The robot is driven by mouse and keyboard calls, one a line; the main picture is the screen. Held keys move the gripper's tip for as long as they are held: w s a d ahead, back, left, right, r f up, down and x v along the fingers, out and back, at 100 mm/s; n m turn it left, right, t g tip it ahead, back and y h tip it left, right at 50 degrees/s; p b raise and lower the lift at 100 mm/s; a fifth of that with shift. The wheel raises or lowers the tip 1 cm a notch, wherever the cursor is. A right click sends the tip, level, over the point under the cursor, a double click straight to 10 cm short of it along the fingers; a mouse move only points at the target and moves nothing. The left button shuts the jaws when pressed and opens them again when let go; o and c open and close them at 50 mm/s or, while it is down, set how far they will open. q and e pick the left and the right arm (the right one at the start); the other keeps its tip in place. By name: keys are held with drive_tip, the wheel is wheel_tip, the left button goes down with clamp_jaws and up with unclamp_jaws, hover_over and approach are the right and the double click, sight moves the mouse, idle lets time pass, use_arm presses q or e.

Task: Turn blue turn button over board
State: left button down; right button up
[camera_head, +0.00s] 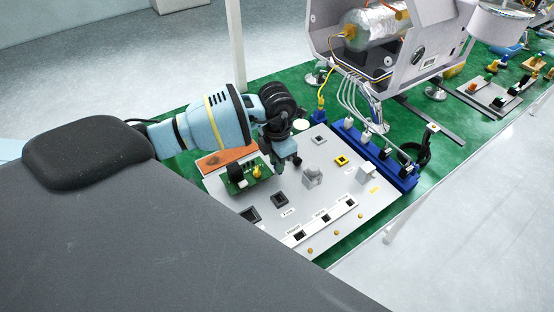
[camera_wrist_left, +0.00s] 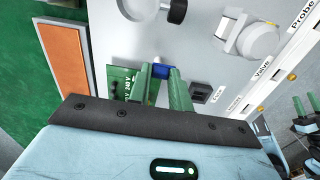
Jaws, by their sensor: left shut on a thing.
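My left gripper (camera_head: 287,153) points down at the right edge of the green board (camera_head: 238,186) on the grey panel. In the left wrist view, the gripper's two green fingers (camera_wrist_left: 162,76) are shut on the blue turn button (camera_wrist_left: 162,71), beside the green board (camera_wrist_left: 120,80). The button shows only as a small blue piece between the fingertips; the fingers hide the rest. I cannot make it out in the head view. The board carries a black part and a yellow part.
The grey panel (camera_head: 343,206) has black sockets, a grey knob (camera_head: 312,177) and a white labelled strip. An orange-brown plate (camera_head: 226,158) lies left of the gripper. A blue rail (camera_head: 380,158) runs along the right side.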

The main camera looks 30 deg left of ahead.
drive_tip(key=shift+f, duration=0.1)
use_arm(q)
drive_tip(key=m, duration=0.4)
drive_tip(key=shift+b, duration=0.35)
drive_tip(key=m+b, duration=0.1)
drive_tip(key=m, duration=0.3)
drive_tip(key=shift+a+f, duration=0.1)
drive_tip(key=m+b, duration=0.1)
drive_tip(key=m, duration=0.4)
drive_tip(key=shift+s+m, duration=0.1)
drive_tip(key=shift+m, duration=0.3)
drive_tip(key=m+b, duration=0.1)
drive_tip(key=m, duration=0.1)
drive_tip(key=shift+m, duration=0.4)
drive_tip(key=shift+m+b, duration=0.35)
drive_tip(key=shift+m, duration=0.15)
use_arm(e)
drive_tip(key=s+f+g, duration=0.1)
drive_tip(key=s+f, duration=0.2)
drive_tip(key=f, duration=0.2)
drive_tip(key=shift+s+a+f, duration=0.15)
drive_tip(key=shift+a+f, duration=0.05)
drive_tip(key=shift+f, duration=0.05)
drive_tip(key=shift+s, duration=0.1)
use_arm(q)
drive_tip(key=c, duration=1.3)
unclamp_jaws()
use_arm(e)
drive_tip(key=shift+s, duration=0.1)
